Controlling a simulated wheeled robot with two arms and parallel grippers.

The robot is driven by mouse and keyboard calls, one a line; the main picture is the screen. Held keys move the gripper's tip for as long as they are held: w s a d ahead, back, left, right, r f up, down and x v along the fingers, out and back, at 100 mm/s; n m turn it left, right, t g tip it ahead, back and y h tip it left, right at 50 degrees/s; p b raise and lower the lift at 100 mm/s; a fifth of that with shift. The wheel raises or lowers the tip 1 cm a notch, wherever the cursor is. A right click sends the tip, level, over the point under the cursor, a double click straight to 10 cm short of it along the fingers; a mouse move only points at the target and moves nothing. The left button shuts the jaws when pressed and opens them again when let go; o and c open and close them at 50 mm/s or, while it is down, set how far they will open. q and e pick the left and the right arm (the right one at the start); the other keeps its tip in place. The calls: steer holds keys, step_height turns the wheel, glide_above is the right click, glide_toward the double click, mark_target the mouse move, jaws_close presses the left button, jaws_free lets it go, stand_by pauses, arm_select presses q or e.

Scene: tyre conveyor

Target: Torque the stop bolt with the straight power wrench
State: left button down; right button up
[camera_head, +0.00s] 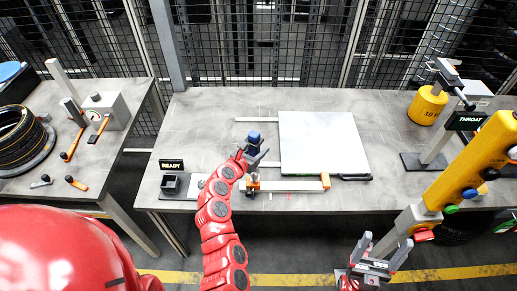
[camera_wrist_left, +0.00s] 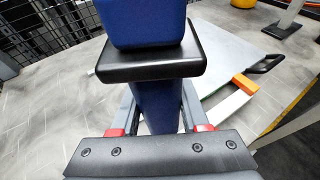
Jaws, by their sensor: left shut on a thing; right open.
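The straight power wrench is blue with a black collar; its top (camera_head: 254,138) shows in the head view over the table. My left gripper (camera_head: 251,157) is shut around its body. In the left wrist view the blue wrench (camera_wrist_left: 158,105) stands between the two fingers, with the black collar above them. An orange and dark fitting (camera_head: 252,184) sits just below the gripper at the left end of a pale bar. The stop bolt cannot be made out, and the wrench's lower end is hidden. My right gripper (camera_head: 376,256) is open and empty in front of the table.
A white plate (camera_head: 322,143) lies on the table (camera_head: 205,115) right of the wrench. The bar ends in an orange block (camera_head: 325,181). A READY sign (camera_head: 171,164) and dark holder (camera_head: 172,186) stand left. A yellow button post (camera_head: 470,165) rises near my right gripper.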

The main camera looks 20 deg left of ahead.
arm_select(q)
steer(key=shift+f+b, duration=1.05)
steer(key=shift+f, duration=0.4)
stand_by(0.9)
steer(key=shift+f, duration=0.15)
stand_by(1.2)
steer(key=shift+s+f+p, duration=0.1)
steer(key=shift+f+p, duration=0.05)
steer(key=shift+p, duration=0.5)
stand_by(1.7)
steer(key=shift+d+f, duration=0.1)
steer(key=shift+f, duration=0.05)
stand_by(1.8)
